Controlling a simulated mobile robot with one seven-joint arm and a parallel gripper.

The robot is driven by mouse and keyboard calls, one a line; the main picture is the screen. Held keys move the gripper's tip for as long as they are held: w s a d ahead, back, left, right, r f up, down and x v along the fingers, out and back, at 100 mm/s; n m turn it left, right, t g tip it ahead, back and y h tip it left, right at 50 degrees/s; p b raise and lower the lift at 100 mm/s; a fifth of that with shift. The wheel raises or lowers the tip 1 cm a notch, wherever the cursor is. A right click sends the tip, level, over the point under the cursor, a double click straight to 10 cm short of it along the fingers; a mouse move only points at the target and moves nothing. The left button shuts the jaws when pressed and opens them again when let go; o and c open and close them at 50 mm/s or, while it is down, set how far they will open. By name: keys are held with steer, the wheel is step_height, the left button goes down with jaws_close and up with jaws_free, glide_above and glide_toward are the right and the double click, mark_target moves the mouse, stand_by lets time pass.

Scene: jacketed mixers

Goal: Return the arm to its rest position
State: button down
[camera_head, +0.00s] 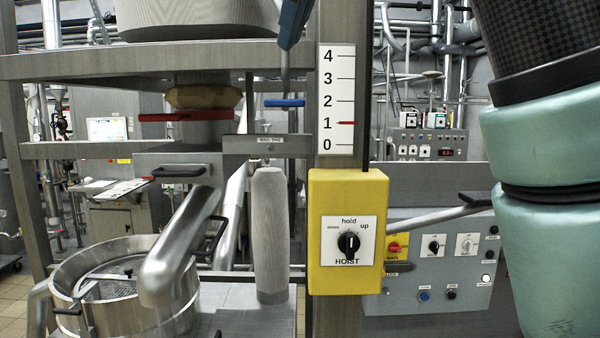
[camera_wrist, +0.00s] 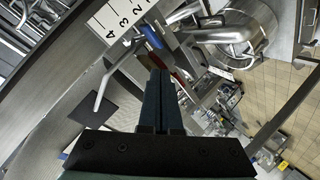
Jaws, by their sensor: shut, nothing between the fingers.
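My gripper (camera_wrist: 160,100) shows in the wrist view with its two dark fingers shut together and nothing between them. It points into open space toward the mixer frame, and I see no contact with anything.
A yellow hoist box (camera_head: 346,280) with a black knob stands on a grey post beside a 0–4 scale (camera_head: 337,100). A grey control panel (camera_head: 430,299) sits behind it, near my arm. A steel vessel (camera_head: 125,322) and bent pipe (camera_head: 163,265) stand left.

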steer(key=w+a+f+m+t+y+b, duration=0.2)
steer(key=a+f+m+t+y+b, duration=0.15)
steer(key=f+t+b, duration=0.55)
steer(key=s+d+f+m+t+h+b, duration=0.4)
steer(key=s+f+m, duration=0.4)
steer(key=s+f, duration=0.6)
steer(key=shift+s+f+t+h+b, duration=0.2)
steer(key=shift+s+t+h+b, duration=0.5)
steer(key=shift+h+b, duration=0.5)
